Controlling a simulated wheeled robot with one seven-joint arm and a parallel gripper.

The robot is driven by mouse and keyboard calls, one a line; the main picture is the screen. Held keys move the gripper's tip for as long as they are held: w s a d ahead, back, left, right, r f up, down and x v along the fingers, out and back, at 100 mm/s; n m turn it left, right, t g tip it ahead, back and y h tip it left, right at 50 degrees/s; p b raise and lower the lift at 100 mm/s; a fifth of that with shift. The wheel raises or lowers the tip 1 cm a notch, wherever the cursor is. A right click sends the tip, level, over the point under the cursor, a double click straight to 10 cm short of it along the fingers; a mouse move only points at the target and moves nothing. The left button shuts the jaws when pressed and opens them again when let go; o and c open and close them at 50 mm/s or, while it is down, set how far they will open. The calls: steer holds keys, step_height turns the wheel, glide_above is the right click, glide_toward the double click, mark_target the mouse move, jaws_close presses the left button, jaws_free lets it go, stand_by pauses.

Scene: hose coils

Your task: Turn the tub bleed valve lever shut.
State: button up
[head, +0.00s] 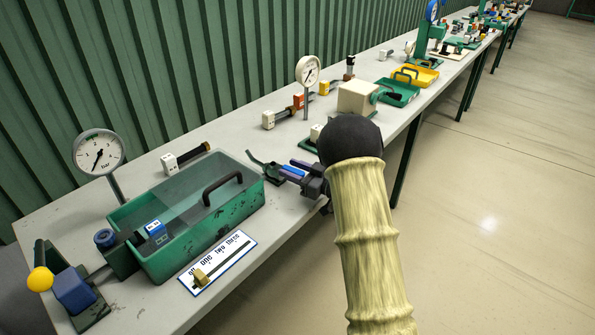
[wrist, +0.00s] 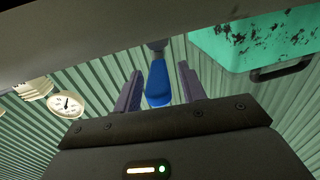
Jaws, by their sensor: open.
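The green tub (head: 190,240) with a see-through lid and dark handle stands on the bench; its corner (wrist: 235,45) shows at the upper right of the wrist view. A blue lever (wrist: 158,85) hangs from a grey stem in the wrist view. It appears to be the bleed valve lever, just off the tub's right end in the head view (head: 293,172). My gripper (head: 290,170) is open with its purple fingers on either side of the lever; they also show in the wrist view (wrist: 160,70). Gaps show beside the lever there. The valve body is mostly hidden.
A yellow-knobbed handle (head: 40,279) with a blue block is at the tub's left. A pressure gauge (head: 99,152) stands behind the tub. A label plate (head: 218,262) lies in front. A beige box (head: 358,97) and green tray (head: 398,93) stand farther along the bench.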

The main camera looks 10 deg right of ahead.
steer(key=b+v, duration=0.1)
steer(key=v, duration=1.6)
steer(key=shift+s, duration=0.2)
steer(key=shift+d, duration=0.1)
steer(key=shift+w, duration=0.25)
steer(key=c, duration=0.7)
steer(key=shift+w+h, duration=0.35)
steer(key=shift+h, duration=0.15)
jaws_close()
steer(key=s+a+f+m+g+h, duration=0.1)
steer(key=s+a+m+g+h, duration=0.1)
steer(key=s, duration=0.4)
steer(key=s+a+f+m+g+h, duration=0.1)
steer(key=s+a+m+g+h, duration=0.2)
steer(key=s+h, duration=0.3)
steer(key=s+a+f+m+g+h, duration=0.1)
steer(key=s+a+m+g+h, duration=0.2)
steer(key=s, duration=0.5)
steer(key=shift+a+f+m+g+h, duration=0.25)
steer(key=shift+f+m+g+h, duration=0.1)
steer(key=shift+m+g+h, duration=0.4)
